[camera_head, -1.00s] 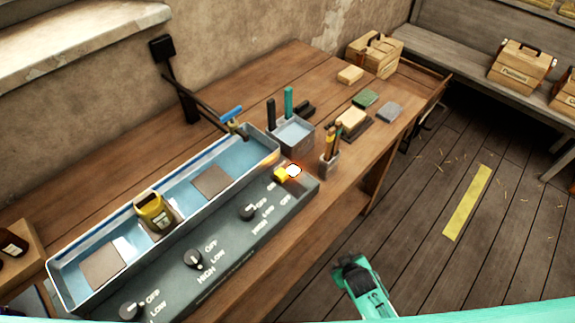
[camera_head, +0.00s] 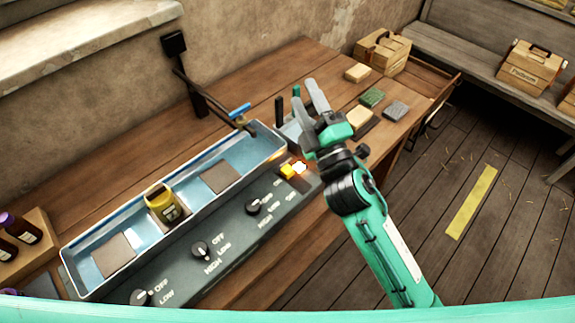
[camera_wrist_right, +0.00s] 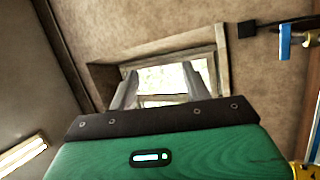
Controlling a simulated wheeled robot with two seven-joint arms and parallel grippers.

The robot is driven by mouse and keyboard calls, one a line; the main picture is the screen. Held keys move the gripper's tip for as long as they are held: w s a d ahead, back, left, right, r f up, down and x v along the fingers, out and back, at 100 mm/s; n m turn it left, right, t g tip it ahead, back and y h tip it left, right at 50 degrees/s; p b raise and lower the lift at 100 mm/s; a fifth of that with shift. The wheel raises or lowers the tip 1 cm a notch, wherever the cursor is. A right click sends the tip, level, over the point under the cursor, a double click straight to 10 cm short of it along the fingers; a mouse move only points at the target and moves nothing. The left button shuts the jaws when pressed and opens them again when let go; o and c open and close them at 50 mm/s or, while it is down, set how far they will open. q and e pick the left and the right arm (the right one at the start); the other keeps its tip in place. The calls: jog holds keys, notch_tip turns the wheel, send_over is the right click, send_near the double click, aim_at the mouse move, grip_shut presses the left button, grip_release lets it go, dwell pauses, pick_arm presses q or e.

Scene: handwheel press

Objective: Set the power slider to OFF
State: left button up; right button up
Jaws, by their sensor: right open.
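My left gripper is not in view.
Black dials (camera_head: 202,249) sit along the panel. A wooden toolbox (camera_head: 382,52) stands at the far end.

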jog(key=s+a+r+n+g+y, duration=0.2)
jog(key=s+a+n+g+y, duration=0.3)
jog(key=a+n+g, duration=0.75)
jog(key=s+a+r+n+g+y, duration=0.25)
jog(key=a+n+g+y, duration=0.4)
jog(key=n, duration=1.05)
jog(key=n+g+h, duration=0.1)
jog(key=n+h, duration=1.2)
jog(key=h, duration=0.9)
send_near(287, 169)
jog(key=shift+y, duration=0.25)
jog(key=f+p, duration=0.1)
jog(key=f, duration=0.1)
jog(key=f+p, duration=0.2)
jog(key=f, duration=0.1)
jog(key=f+p, duration=0.1)
jog(key=f, duration=0.1)
jog(key=shift+w+d+f+p, duration=0.1)
jog(key=shift+d+f+p, duration=0.15)
jog(key=shift+p, duration=0.05)
jog(key=shift+f, duration=0.8)
